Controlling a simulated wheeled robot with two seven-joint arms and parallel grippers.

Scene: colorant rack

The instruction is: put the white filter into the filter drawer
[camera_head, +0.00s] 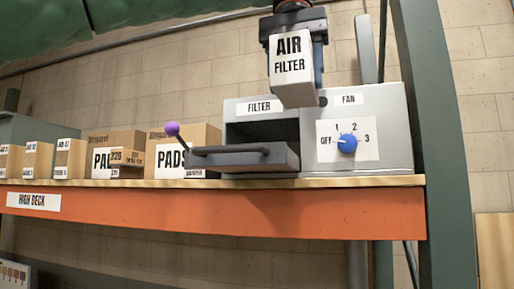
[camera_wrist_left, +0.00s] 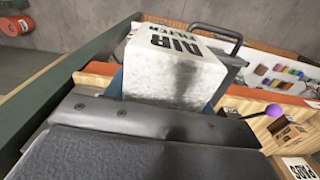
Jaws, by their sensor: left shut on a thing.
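The white filter (camera_head: 293,82) is a block lettered "AIR FILTER". My left gripper (camera_head: 296,48) comes down from above and is shut on it; in the left wrist view the filter (camera_wrist_left: 175,75) sits between the jaws. In the head view the filter overlaps the top edge of the grey housing, right of the "FILTER" label. The grey filter drawer (camera_head: 245,160) is pulled out under that label, with its bar handle at the front. The inside of the drawer is mostly hidden. The filter is held higher than the drawer and to its right. My right gripper is not in view.
The grey housing (camera_head: 389,111) has a blue fan knob (camera_head: 347,143). A purple-tipped lever (camera_head: 171,129) sticks up left of the drawer. Boxes of pads (camera_head: 184,142) stand at the left on the orange-edged shelf (camera_head: 230,212). A green post (camera_head: 438,140) rises at the right.

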